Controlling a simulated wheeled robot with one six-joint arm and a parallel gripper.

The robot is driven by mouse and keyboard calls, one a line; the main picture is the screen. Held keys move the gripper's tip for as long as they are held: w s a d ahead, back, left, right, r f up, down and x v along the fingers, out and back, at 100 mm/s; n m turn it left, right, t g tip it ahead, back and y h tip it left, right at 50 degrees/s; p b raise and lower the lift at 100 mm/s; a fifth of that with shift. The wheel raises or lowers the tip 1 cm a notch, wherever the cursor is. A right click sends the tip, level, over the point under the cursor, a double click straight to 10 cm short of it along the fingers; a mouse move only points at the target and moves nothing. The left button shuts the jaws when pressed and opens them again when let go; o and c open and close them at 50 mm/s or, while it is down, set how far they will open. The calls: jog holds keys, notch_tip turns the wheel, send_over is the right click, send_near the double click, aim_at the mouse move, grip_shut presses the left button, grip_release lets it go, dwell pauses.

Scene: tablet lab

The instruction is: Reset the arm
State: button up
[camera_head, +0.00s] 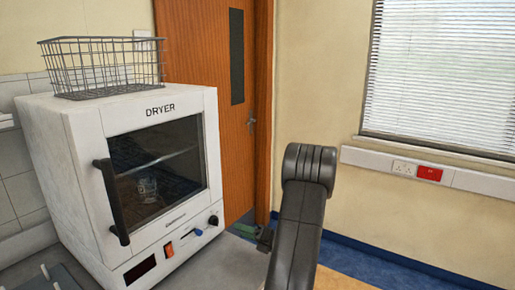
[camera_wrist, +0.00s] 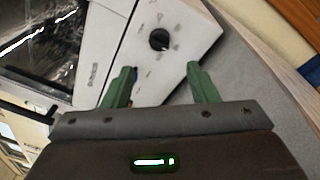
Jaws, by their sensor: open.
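My arm (camera_head: 300,220) rises at the right of the dryer in the head view and hides much of my gripper. A green part of my gripper (camera_head: 250,232) shows low beside the dryer's right front corner. In the wrist view my gripper (camera_wrist: 162,78) has its two green fingers apart with nothing held between them. The dryer's front panel and dark knob (camera_wrist: 159,39) lie beyond the fingers. I cannot tell whether a finger touches the panel.
The white dryer (camera_head: 85,150) stands on a grey counter (camera_head: 225,262), its door shut. Behind its glass, a clear object (camera_head: 147,188) sits inside. A wire basket (camera_head: 100,70) rests on top. A wooden door (camera_head: 200,60) and a wall with a window (camera_head: 440,75) are behind.

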jog(key=shift+n, duration=0.5)
jog(key=p+x, duration=0.1)
jog(key=x, duration=0.9)
jog(key=shift+w+f, duration=0.1)
jog(key=shift+w, duration=0.05)
jog(key=shift+n+b, duration=0.35)
jog(key=shift+n, duration=0.55)
jog(key=n+b, duration=0.1)
jog(key=n, duration=0.1)
jog(key=shift+n+h, duration=0.3)
jog(key=shift+h, duration=0.1)
jog(key=n+b, duration=0.2)
jog(key=n, duration=0.2)
jog(key=n+t+h+b, duration=0.1)
jog(key=n+b, duration=0.2)
jog(key=n, duration=0.2)
jog(key=n+t+h+b, duration=0.1)
jog(key=n+b, duration=0.2)
jog(key=n, duration=0.1)
jog(key=shift+s+a+r+n, duration=0.1)
jog(key=shift+s+r+n, duration=0.1)
jog(key=shift+r+n, duration=0.2)
jog(key=shift+s, duration=0.1)
